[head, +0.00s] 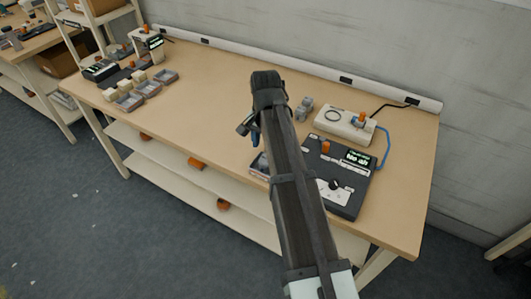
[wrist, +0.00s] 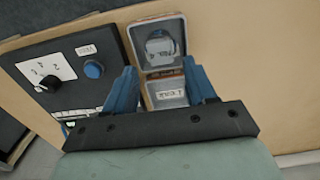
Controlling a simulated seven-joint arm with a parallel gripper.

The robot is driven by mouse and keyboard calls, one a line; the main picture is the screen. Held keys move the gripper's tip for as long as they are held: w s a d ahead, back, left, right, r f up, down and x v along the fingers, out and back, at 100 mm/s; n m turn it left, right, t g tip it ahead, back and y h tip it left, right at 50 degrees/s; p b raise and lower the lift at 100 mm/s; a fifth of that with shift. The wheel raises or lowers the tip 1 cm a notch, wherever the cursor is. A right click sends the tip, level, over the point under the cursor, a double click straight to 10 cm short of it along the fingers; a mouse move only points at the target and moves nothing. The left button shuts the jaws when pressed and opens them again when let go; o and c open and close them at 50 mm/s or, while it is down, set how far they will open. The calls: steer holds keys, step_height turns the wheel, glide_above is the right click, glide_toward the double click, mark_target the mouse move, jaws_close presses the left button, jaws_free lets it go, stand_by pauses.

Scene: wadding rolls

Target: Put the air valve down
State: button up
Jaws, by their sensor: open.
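My gripper (wrist: 159,68) is open, its two blue fingers spread above a two-part tray (wrist: 184,20) in the wrist view. A small grey-blue piece (wrist: 159,44) with a white label sits in the tray's upper compartment, beyond the fingertips. It may be the air valve, but I cannot tell for sure. The lower compartment, between the fingers, shows a white label (wrist: 170,94) and no clear part. In the head view my arm hides most of the tray (head: 258,164), and one blue finger of my gripper (head: 255,137) shows beside the arm.
A dark control panel (head: 348,200) with a lit screen stands right of my arm. Behind it are a white device (head: 336,124) with a blue hose and a small grey block (head: 304,107). Several small trays (head: 130,102) lie at the left. The bench middle (head: 205,100) is clear.

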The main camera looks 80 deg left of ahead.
steer(key=shift+r, duration=2.35)
